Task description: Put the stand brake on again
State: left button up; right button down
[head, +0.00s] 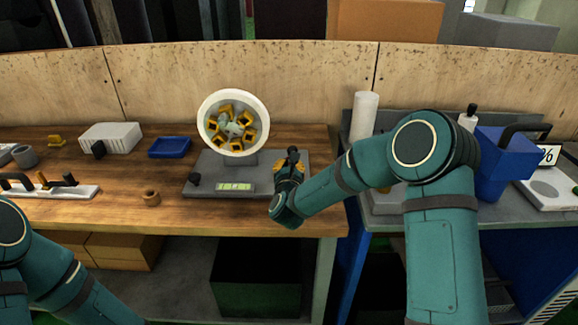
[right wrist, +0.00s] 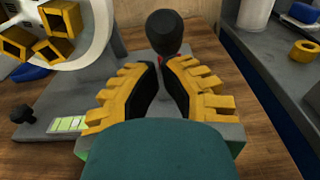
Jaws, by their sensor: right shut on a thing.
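The grey stand (head: 217,168) sits on the wooden bench and carries a white round wheel (head: 233,97) with several yellow pieces inside. A brake lever with a black knob (head: 292,153) is at the stand's right end; the knob (right wrist: 164,33) also shows in the right wrist view, with a bit of red below it. My right gripper (head: 289,172) is shut on the lever below the knob; its yellow fingers (right wrist: 162,80) hide the shaft, so I cannot tell its exact tilt. My left arm shows at lower left, its gripper out of view.
A smaller black knob (head: 194,179) and a green display (head: 235,187) are on the stand's front. A brown ring (head: 151,198), blue tray (head: 169,147) and white ribbed block (head: 111,136) lie to the left. A white cylinder (head: 364,117) and blue container (head: 505,165) stand to the right.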

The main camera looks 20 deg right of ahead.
jog(key=shift+r, duration=0.15)
jog(key=shift+w+r+g+p, duration=0.1)
jog(key=shift+r+g+p, duration=0.1)
jog(key=shift+g+p, duration=0.3)
